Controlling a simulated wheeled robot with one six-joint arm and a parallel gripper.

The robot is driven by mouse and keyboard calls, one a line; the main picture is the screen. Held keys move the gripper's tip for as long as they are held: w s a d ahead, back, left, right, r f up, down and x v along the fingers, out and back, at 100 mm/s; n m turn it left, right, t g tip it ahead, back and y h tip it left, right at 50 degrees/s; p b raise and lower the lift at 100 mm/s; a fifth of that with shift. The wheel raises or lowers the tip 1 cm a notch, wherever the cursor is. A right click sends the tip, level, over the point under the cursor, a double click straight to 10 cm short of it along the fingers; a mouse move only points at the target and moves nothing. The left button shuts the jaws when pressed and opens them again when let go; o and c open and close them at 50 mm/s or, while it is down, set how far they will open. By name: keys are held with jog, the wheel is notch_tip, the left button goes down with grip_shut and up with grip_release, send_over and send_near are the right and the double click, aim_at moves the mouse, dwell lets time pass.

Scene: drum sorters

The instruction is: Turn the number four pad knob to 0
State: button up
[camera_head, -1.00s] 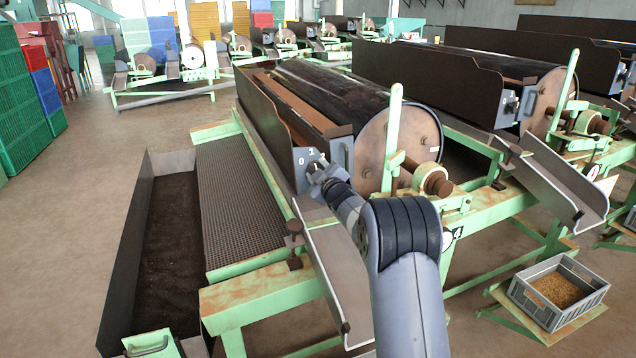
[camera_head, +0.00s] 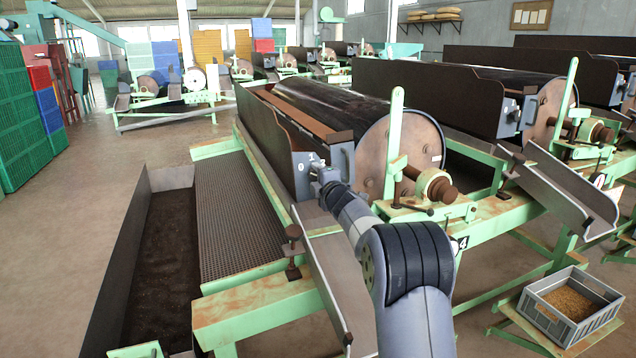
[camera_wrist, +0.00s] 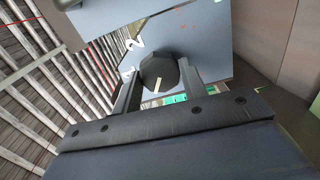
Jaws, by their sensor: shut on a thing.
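The number four machine carries a "4" label (camera_head: 461,243) on its green frame. Its grey end plate (camera_head: 303,180) shows a 0 and a 1 at the top left. My gripper (camera_head: 326,178) is at this plate, and the arm hides most of the knob in the head view. In the wrist view my gripper (camera_wrist: 159,78) has one finger on each side of the dark faceted knob (camera_wrist: 160,72) and is shut on it. A pale pointer line shows on the knob's lower part. A 2 and part of another digit show at its upper left; which digit it points at is unclear.
A green upright lever (camera_head: 394,140) stands right of the plate beside the drum's round end (camera_head: 420,150). A metal chute (camera_head: 335,270) slopes down below the plate. A grey crate of grain (camera_head: 570,305) stands at the lower right. Floor is open at the left.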

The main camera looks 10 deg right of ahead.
jog(key=shift+f+n, duration=0.1)
jog(key=shift+n, duration=0.2)
dwell(0.4)
jog(key=o, duration=1)
jog(key=shift+s, duration=0.1)
jog(key=s, duration=0.3)
jog(key=s+d, duration=0.1)
jog(key=s, duration=0.3)
jog(key=s+d+b, duration=0.1)
jog(key=s, duration=0.2)
jog(key=shift+s, duration=0.2)
jog(key=shift+w+a+p, duration=0.15)
jog(key=shift+w+a, duration=0.2)
jog(key=shift+w, duration=1.45)
jog(key=shift+w+a+p, duration=0.1)
jog(key=shift+w+a, duration=0.2)
jog(key=shift+w, duration=1.45)
jog(key=shift+w+a+p, duration=0.15)
jog(key=shift+w+a, duration=0.2)
jog(key=shift+w, duration=1.45)
jog(key=shift+s, duration=0.1)
